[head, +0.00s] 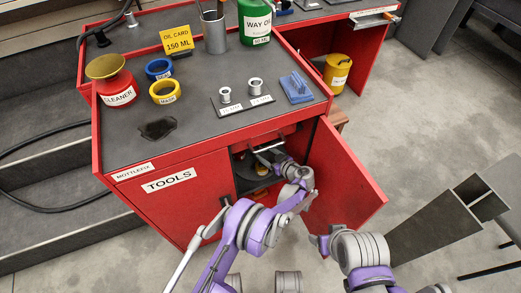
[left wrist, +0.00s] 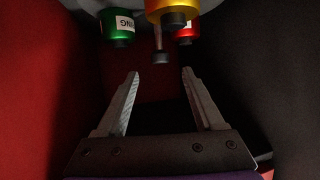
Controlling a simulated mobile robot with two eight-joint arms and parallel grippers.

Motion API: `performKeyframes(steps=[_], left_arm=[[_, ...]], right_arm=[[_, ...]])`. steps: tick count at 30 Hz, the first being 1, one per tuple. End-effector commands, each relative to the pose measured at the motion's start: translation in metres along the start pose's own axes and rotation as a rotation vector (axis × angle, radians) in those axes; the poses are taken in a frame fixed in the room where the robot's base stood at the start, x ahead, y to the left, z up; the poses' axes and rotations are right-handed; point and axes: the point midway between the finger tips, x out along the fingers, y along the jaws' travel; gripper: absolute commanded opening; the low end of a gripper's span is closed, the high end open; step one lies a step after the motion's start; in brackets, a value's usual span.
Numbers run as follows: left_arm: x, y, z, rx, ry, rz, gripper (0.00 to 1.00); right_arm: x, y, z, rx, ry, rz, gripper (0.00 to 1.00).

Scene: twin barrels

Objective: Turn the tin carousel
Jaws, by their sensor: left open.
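The tin carousel is inside the red tool cabinet, mostly hidden in the head view by the cabinet top and my left arm. In the left wrist view, part of its grey round plate (left wrist: 92,4) shows at the top edge, with a green tin (left wrist: 117,26), a yellow tin (left wrist: 170,8) and a red tin (left wrist: 187,27). A thin post with a dark end (left wrist: 160,57) shows between them. My left gripper (left wrist: 158,76) is open and empty, its fingers pointing towards the tins, apart from them. My right gripper (head: 320,240) is outside the cabinet; its jaws are unclear.
The cabinet's right door (head: 345,180) stands open; the TOOLS door (head: 175,195) is shut. Dark and red inner walls flank my left gripper closely. On the worktop (head: 200,120) are a cleaner can (head: 115,92), tape rolls (head: 164,92) and a blue block (head: 296,87). A grey beam (head: 440,222) is at right.

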Motion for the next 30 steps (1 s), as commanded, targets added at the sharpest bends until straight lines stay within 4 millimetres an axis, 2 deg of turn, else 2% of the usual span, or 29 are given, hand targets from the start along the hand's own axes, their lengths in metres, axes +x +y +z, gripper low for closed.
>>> performKeyframes(steps=[3, 9, 30], left_arm=[[-0.023, 0.001, -0.001, 0.0, 0.0, 0.003, 0.69], [-0.042, 0.0, 0.0, 0.0, 0.0, 0.001, 0.69], [-0.044, 0.0, 0.0, 0.0, 0.0, 0.0, 0.69]], right_arm=[[-0.006, 0.0, -0.002, 0.0, 0.002, 0.0, 0.68], [-0.009, 0.0, -0.002, 0.0, 0.003, 0.0, 0.68], [-0.009, 0.0, -0.002, 0.0, 0.003, 0.0, 0.68]])
